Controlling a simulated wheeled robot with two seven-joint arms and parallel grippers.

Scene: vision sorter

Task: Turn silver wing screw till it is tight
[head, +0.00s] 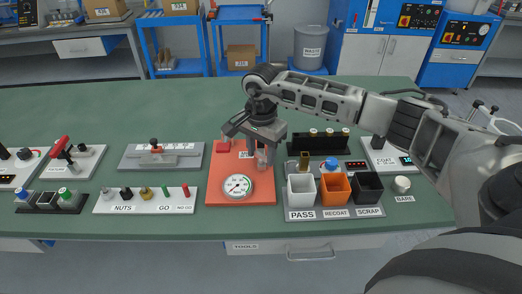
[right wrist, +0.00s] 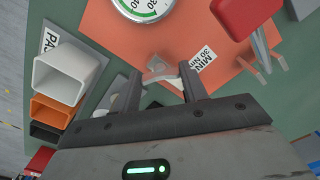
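The silver wing screw (right wrist: 163,75) is in the right wrist view, on the orange plate (right wrist: 118,42). My right gripper (right wrist: 163,80) points down at it, with its two dark fingers apart and the screw's pale wings between them. The wings span most of the gap; whether the fingers press on them is unclear. In the head view my right gripper (head: 259,160) is low over the right side of the orange plate (head: 222,172), and its fingers largely hide the screw. My left gripper is not in view.
White (head: 301,190), orange (head: 336,188) and black (head: 367,186) bins stand close to the right. A nuts tray (head: 145,202) lies left.

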